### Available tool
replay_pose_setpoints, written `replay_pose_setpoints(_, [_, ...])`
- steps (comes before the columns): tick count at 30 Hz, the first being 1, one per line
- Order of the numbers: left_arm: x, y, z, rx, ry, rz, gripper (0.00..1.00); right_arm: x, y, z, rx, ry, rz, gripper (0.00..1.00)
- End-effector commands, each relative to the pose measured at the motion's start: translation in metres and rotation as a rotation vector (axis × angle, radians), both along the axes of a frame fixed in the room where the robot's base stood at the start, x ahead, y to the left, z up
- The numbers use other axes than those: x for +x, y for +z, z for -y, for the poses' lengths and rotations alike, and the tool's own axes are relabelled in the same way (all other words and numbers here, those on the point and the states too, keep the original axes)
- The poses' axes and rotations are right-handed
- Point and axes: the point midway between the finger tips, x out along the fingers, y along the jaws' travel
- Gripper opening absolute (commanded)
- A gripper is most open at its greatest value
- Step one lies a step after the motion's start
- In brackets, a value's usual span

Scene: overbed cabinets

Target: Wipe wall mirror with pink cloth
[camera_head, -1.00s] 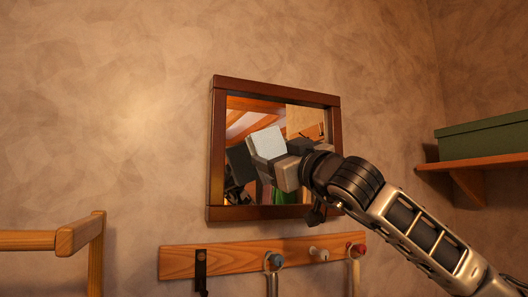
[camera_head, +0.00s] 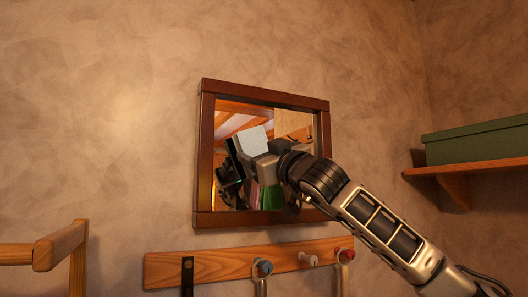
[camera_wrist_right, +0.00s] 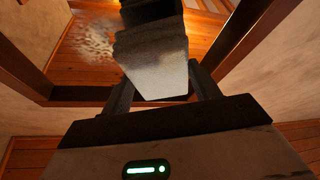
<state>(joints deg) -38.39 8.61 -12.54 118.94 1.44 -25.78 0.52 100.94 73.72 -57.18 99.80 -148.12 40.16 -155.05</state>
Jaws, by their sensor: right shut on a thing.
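The wall mirror (camera_head: 205,160) hangs in a dark brown wood frame and reflects the room. My right gripper (camera_head: 268,162) is in front of the glass, near its middle. In the right wrist view its fingers (camera_wrist_right: 163,92) are shut on a pale grey-white pad-like thing (camera_wrist_right: 158,72), apparently the cloth; no pink shows in this light. The pad is at or very near the glass; I cannot tell whether it touches. A speckled pale smudge (camera_wrist_right: 93,40) shows on the mirror to its left in the wrist view. My left gripper is out of view.
A wooden peg rail (camera_head: 215,264) with hanging things is below the mirror. A green box (camera_head: 475,142) sits on a wall shelf (camera_head: 470,167) at right. A wooden rail (camera_head: 60,245) stands at lower left. The wall left of the mirror is clear.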

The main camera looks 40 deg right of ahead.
Motion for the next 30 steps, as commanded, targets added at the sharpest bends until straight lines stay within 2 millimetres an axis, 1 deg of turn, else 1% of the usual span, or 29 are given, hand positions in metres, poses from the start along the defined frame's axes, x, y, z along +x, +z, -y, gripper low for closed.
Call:
replay_pose_setpoints(17, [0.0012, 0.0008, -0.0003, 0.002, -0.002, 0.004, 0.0, 0.0009, 0.0002, 0.0, 0.0, 0.0, 0.001, 0.43])
replay_pose_setpoints(30, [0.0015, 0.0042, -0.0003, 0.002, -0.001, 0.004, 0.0, 0.0092, 0.0008, 0.0024, -0.001, 0.001, 0.0, 0.43])
